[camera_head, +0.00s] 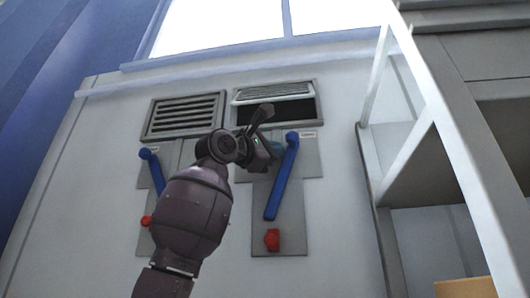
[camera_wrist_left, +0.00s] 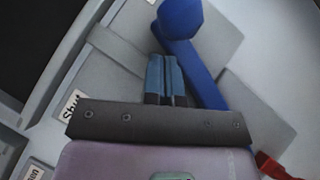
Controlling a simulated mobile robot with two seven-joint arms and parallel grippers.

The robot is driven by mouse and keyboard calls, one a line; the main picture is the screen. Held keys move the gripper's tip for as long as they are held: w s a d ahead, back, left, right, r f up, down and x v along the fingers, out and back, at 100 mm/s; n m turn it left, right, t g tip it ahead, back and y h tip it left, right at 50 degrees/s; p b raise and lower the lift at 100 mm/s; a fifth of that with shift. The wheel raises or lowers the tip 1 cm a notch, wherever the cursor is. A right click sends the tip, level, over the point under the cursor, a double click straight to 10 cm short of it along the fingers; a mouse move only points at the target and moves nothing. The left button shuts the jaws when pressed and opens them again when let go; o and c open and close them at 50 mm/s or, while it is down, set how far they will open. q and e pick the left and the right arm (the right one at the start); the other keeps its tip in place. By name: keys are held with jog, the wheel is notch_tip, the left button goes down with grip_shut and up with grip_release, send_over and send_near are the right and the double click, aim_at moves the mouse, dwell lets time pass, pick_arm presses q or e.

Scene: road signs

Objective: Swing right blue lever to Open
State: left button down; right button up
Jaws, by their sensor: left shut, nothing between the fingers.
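The right blue lever (camera_head: 281,180) is on a grey wall plate, slanting from its upper end at the right down to its lower left. In the left wrist view the blue lever (camera_wrist_left: 203,78) has its thick rounded end at the top. My left gripper (camera_head: 276,149) is at the lever's upper part, on its left side. Its blue fingers (camera_wrist_left: 166,78) are shut with nothing between them, close beside the lever; I cannot tell whether they touch it. A "Shut" label (camera_wrist_left: 72,105) is on the plate, and another label (camera_wrist_left: 33,170), partly cut off, is below it.
A second blue lever (camera_head: 153,170) is to the left, partly behind my left arm. A red knob (camera_head: 272,239) sits below the right lever. Above are a slatted vent (camera_head: 184,115) and a vent with a tilted flap (camera_head: 273,92). A shelf frame (camera_head: 440,150) stands at the right.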

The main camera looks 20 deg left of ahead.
pick_arm(q)
jog(key=shift+w+d+f, duration=0.1)
jog(key=shift+w+d, duration=0.15)
jog(key=shift+d, duration=0.55)
pick_arm(e)
jog(key=shift+w, duration=0.2)
jog(key=shift+s, duration=0.1)
jog(key=shift+s+f, duration=0.25)
jog(key=shift+s, duration=0.1)
